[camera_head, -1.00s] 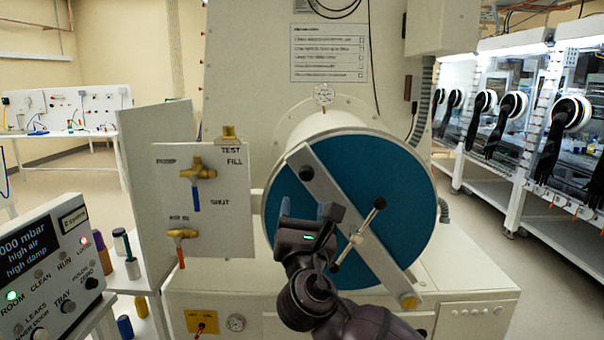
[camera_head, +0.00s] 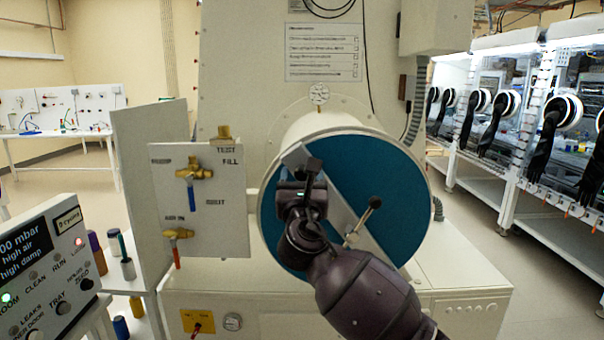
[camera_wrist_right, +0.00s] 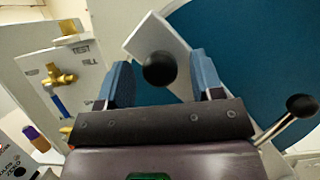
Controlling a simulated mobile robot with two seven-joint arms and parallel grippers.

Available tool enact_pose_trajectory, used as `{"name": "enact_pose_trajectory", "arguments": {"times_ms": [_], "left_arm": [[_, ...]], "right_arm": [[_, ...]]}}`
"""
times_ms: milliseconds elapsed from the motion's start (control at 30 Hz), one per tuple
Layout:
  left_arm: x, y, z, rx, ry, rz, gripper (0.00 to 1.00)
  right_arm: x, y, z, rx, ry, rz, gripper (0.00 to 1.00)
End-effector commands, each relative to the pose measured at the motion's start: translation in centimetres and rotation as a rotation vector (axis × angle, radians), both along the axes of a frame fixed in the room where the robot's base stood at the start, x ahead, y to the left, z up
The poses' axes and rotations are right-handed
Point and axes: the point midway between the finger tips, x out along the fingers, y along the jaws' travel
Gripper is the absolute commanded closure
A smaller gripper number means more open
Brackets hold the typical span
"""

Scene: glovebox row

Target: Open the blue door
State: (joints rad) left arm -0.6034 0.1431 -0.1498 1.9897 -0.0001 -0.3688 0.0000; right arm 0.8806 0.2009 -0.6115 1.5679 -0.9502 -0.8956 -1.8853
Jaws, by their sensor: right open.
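The blue door (camera_head: 395,170) is a round disc on the front of a pale cylindrical port, and it looks shut. A grey bar (camera_head: 342,212) runs diagonally across it, with a handle with black ball ends (camera_head: 375,202) at its middle. My right gripper (camera_head: 302,172) is in front of the bar's upper left end, with its jaws open. In the right wrist view, a black ball knob (camera_wrist_right: 158,68) on the bar's end shows between the open blue-grey fingers (camera_wrist_right: 162,82). I cannot tell whether they touch it. My arm hides the bar's lower end. My left gripper is out of view.
A valve panel (camera_head: 218,225) with brass valves stands left of the door. A control box (camera_head: 45,270) with a display is at the lower left. A pale ledge (camera_head: 465,270) lies below right, and gloveboxes (camera_head: 540,100) line the right side.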

Motion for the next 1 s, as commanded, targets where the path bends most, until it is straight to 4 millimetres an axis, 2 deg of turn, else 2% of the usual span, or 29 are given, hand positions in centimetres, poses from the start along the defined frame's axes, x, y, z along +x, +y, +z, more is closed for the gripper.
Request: {"name": "enact_pose_trajectory", "arguments": {"times_ms": [200,467,567,867,1000], "left_arm": [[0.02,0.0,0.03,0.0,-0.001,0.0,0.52],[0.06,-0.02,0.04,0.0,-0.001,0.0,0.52],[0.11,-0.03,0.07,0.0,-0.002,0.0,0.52],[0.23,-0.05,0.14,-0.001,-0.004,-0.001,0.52],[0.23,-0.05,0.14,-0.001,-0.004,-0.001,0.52]], "right_arm": [[1.17,-0.03,0.5,0.001,0.0,-0.001,0.4],[1.26,-0.02,0.54,0.001,0.0,0.0,0.4],[1.24,-0.02,0.53,0.001,0.0,0.0,0.52],[1.24,-0.03,0.51,0.001,0.0,0.0,0.98],[1.26,-0.04,0.52,0.001,0.0,-0.001,1.0]]}}
